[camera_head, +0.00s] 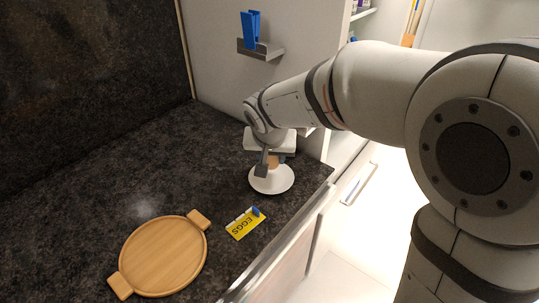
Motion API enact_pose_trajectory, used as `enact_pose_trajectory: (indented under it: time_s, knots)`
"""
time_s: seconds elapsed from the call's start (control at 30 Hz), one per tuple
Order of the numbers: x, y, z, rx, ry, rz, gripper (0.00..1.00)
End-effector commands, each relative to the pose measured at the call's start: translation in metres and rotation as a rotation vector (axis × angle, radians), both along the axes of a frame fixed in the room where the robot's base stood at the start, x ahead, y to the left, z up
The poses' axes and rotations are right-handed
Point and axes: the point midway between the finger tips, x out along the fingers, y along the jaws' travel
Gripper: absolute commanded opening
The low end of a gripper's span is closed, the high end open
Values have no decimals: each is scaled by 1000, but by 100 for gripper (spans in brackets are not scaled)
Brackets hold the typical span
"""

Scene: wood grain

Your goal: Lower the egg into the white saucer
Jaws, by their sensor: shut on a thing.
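The white saucer (272,184) sits on the dark countertop, near its right edge. My gripper (271,168) points down directly over the saucer. It is shut on the egg (273,161), a small tan shape partly hidden by a grey finger. The egg appears at or just above the saucer; I cannot tell whether it touches.
A round wooden tray (163,257) with two handles lies at the front left. A yellow card marked EGGS (243,224) lies in front of the saucer. A blue clip (251,27) stands on a small wall shelf (262,51). The left counter is clear.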

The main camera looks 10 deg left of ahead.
Motion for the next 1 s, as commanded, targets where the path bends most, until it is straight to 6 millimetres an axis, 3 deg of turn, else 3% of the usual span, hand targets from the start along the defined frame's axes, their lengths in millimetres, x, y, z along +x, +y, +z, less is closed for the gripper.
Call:
enact_pose_trajectory:
  time_s: [1.0]
  knots:
    - [0, 0, -12, 0, 0, 0, 13]
